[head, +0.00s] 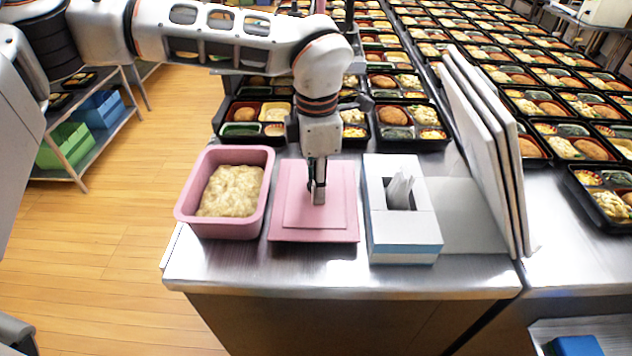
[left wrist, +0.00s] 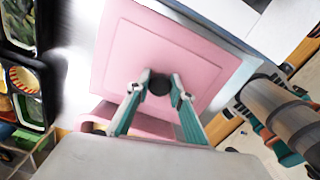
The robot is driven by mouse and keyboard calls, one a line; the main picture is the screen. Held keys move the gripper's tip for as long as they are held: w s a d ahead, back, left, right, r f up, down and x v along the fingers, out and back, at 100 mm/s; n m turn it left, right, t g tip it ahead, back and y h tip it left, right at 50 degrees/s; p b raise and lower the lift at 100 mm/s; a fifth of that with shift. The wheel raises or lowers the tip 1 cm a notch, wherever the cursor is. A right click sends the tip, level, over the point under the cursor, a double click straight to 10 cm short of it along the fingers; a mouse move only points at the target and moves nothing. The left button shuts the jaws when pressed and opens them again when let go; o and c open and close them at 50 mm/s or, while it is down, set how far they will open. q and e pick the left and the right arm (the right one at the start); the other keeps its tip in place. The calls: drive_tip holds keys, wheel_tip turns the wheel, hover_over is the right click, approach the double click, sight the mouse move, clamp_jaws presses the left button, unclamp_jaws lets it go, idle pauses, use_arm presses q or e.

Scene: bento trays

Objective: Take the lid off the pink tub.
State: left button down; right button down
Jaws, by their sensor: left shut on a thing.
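The pink tub (head: 265,190) stands open at the left end of the steel counter, with pale, lumpy food inside. Its flat pink lid (head: 285,232) is off the tub, just to its right, level and at or very near the counter; I cannot tell whether it touches. My left gripper (head: 319,196) points down over the middle of the lid. In the left wrist view its fingers (left wrist: 163,88) are closed around the dark round knob (left wrist: 159,86) on the lid (left wrist: 205,55). My right gripper is not in view.
A white and blue tissue box (head: 405,240) stands close to the right of the lid. White panels (head: 490,150) lean upright beyond it. Filled bento trays (head: 410,125) cover the counter behind. The counter's front edge (head: 340,288) is near, with a narrow bare strip.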

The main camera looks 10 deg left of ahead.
use_arm(q)
drive_tip(key=shift+f, duration=0.85)
idle(0.5)
drive_tip(key=shift+f, duration=0.45)
idle(0.5)
drive_tip(key=c, duration=1.7)
unclamp_jaws()
